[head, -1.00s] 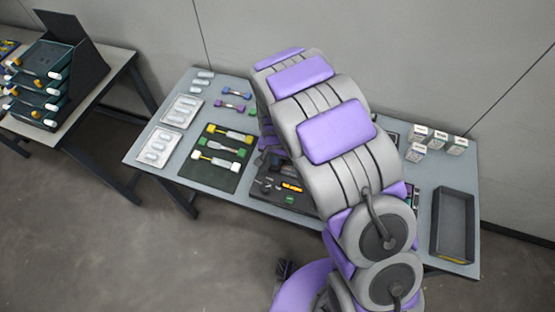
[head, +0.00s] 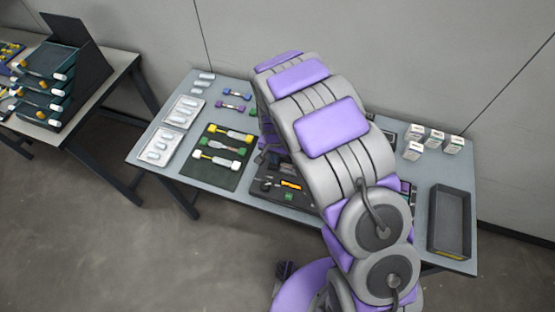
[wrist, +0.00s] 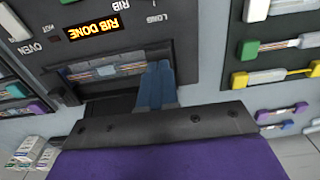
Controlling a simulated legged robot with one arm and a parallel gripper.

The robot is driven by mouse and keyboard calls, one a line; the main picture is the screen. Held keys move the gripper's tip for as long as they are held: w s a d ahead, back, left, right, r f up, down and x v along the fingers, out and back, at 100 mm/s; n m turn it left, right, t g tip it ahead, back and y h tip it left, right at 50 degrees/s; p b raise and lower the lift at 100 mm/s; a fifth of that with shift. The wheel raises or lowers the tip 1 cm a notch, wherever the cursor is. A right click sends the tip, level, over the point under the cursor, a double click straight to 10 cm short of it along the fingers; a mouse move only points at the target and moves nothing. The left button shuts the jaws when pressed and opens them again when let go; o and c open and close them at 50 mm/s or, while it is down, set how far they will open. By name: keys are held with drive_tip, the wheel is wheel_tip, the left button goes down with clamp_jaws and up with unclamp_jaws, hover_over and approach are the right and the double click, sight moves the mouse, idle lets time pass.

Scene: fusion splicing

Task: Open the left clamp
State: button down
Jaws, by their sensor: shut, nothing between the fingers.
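In the wrist view, a dark machine (wrist: 206,22) fills the top, with an orange lit display reading "RIB DONE" (wrist: 93,27) and labels such as "OVEN". Below the display is a recessed slot (wrist: 112,68) with a thin strip lying across it. I cannot tell which part is the left clamp or whether it is open. My gripper (wrist: 158,68) has its blue fingers together and empty, with the tips over the right part of this slot. Contact is unclear. In the head view, my arm hides the gripper and most of the machine.
A dark mat (head: 213,175) with coloured holders lies left of my arm. Pale trays (head: 183,112) lie farther left. Small white boxes (head: 434,138) and an empty dark bin (head: 436,246) stand at the right.

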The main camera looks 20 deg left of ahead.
drive_tip(key=shift+s+d+f+g, duration=0.15)
drive_tip(key=shift+s+d+f, duration=0.15)
drive_tip(key=shift+f, duration=0.15)
drive_tip(key=shift+s+d+f+g, duration=0.15)
drive_tip(key=shift+d+f, duration=0.1)
drive_tip(key=shift+f, duration=0.15)
drive_tip(key=shift+w+a+r+p, duration=0.25)
drive_tip(key=shift+w+r+p, duration=0.1)
drive_tip(key=shift+w+r, duration=0.25)
drive_tip(key=shift+w+d+r, duration=0.15)
drive_tip(key=shift+w+r, duration=0.15)
drive_tip(key=shift+w, duration=0.2)
drive_tip(key=shift+w+a+r+p, duration=0.25)
drive_tip(key=shift+w+r+p, duration=0.1)
drive_tip(key=shift+w+r, duration=0.1)
drive_tip(key=shift+a+r, duration=0.15)
drive_tip(key=shift+r, duration=0.1)
drive_tip(key=shift+r, duration=0.2)
wheel_tip(320, 180, up, 8)
drive_tip(key=w+p, duration=0.2)
drive_tip(key=p, duration=0.1)
drive_tip(key=shift+w+f, duration=0.2)
drive_tip(key=shift+w, duration=0.2)
drive_tip(key=shift+d, duration=0.2)
